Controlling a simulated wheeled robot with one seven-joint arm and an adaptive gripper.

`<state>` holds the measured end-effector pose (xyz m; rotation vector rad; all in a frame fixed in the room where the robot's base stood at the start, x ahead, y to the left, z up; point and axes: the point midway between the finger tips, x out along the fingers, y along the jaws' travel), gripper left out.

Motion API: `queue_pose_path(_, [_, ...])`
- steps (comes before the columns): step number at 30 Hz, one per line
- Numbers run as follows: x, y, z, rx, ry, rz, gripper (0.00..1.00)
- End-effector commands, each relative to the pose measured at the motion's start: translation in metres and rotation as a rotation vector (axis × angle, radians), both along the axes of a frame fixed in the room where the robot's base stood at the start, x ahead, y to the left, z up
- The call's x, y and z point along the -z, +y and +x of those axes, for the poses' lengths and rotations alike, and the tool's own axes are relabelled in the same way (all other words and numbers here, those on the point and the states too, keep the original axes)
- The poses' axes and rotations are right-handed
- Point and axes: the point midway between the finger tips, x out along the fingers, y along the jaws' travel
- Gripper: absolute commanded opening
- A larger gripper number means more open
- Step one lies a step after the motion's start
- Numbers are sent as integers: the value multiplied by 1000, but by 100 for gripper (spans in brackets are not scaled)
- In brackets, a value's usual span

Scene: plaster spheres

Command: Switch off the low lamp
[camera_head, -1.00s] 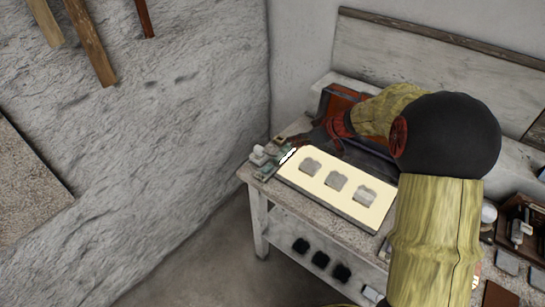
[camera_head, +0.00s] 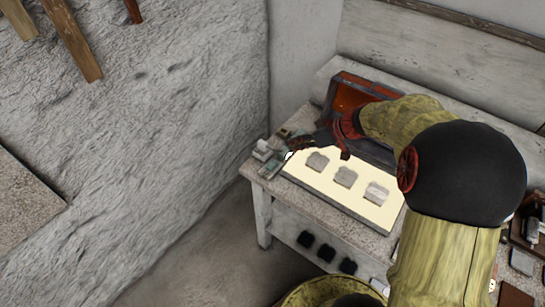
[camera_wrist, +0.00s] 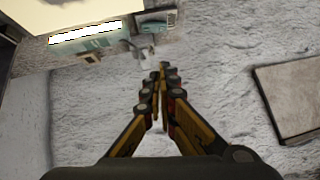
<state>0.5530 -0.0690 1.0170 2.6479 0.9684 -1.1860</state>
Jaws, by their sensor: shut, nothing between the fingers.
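A bright white strip (camera_wrist: 85,30) on a teal base glows in the wrist view; it looks like the low lamp, and it is lit. In the head view its glow (camera_head: 290,155) shows small at the left end of a cream panel (camera_head: 375,217). My gripper (camera_wrist: 163,68) is shut and empty, its fingertips together. In the head view my gripper (camera_head: 293,143) is over the bench's left end, close to the glow. A small pale fitting (camera_wrist: 146,53) lies just beyond the fingertips in the wrist view; I cannot tell whether it is the switch.
The panel bears three grey plaster pieces (camera_head: 345,177). An open orange-lined case (camera_head: 350,95) stands behind it, partly hidden by my arm. A small white item (camera_head: 263,150) sits at the bench's left corner. A rough wall (camera_head: 170,150) rises at left; the floor before it is clear.

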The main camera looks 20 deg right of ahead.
Motion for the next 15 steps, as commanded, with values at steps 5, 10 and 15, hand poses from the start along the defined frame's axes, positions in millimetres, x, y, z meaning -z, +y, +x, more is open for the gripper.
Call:
queue_pose_path(5, [4,3,3,-1,0,1,0])
queue_pose_path(10, [21,15,13,-3,3,1,0])
queue_pose_path(15, [45,32,30,-2,3,1,0])
